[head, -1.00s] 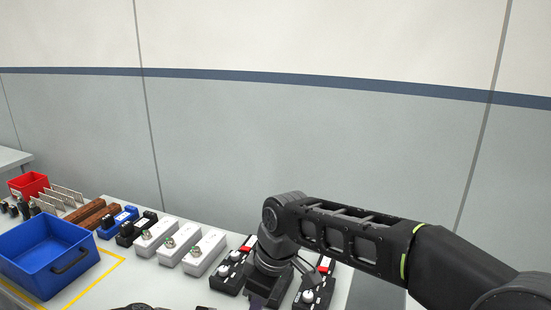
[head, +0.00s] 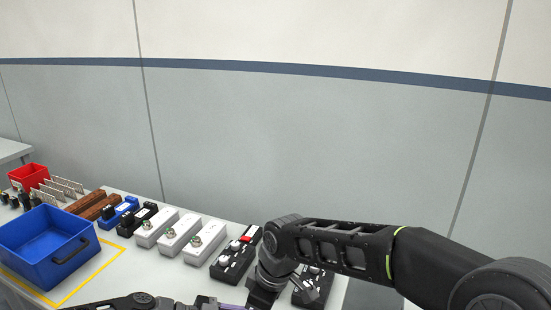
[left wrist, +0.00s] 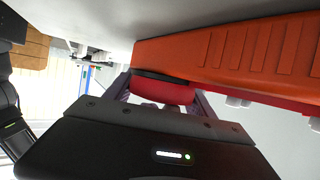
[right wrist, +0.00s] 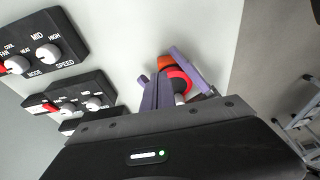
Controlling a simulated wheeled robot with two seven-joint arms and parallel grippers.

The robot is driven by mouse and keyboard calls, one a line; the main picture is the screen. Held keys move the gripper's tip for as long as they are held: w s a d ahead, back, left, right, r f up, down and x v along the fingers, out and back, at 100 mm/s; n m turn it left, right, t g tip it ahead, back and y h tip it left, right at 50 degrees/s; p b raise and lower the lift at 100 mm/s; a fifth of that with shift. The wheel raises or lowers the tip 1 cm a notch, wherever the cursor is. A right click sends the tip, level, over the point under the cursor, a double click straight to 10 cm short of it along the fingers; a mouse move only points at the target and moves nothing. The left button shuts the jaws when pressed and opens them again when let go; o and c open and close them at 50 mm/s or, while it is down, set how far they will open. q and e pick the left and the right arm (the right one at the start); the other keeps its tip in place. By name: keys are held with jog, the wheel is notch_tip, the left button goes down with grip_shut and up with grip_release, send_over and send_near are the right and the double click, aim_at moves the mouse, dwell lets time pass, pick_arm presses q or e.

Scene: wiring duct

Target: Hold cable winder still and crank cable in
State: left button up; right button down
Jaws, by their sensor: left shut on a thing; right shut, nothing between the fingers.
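The cable winder (left wrist: 225,45) is a large orange body with ridges, filling the upper right of the left wrist view. My left gripper (left wrist: 163,95) is shut on a rounded red part (left wrist: 165,92) of it. In the right wrist view a red ring with a dark centre (right wrist: 180,82) and a bit of orange show beside the purple fingers. My right gripper (right wrist: 165,95) is shut with nothing held, close to that red part; touching or apart I cannot tell. In the head view the winder is hidden below the bottom edge, and the crank and cable cannot be made out.
Black control boxes with knobs (head: 235,262) stand beside my right arm. White boxes (head: 180,235) and a blue bin (head: 45,250) lie further left. A ladder-like frame (right wrist: 300,125) stands off the table in the right wrist view.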

jog(key=shift+a, duration=0.6)
dwell(0.8)
jog(key=shift+s, duration=0.55)
jog(key=shift+s+a, duration=0.35)
jog(key=shift+s, duration=0.35)
jog(key=shift+s+a, duration=0.2)
jog(key=shift+a, duration=0.05)
jog(key=shift+d, duration=0.1)
dwell(0.5)
jog(key=shift+s+d, duration=0.25)
jog(key=shift+s, duration=0.05)
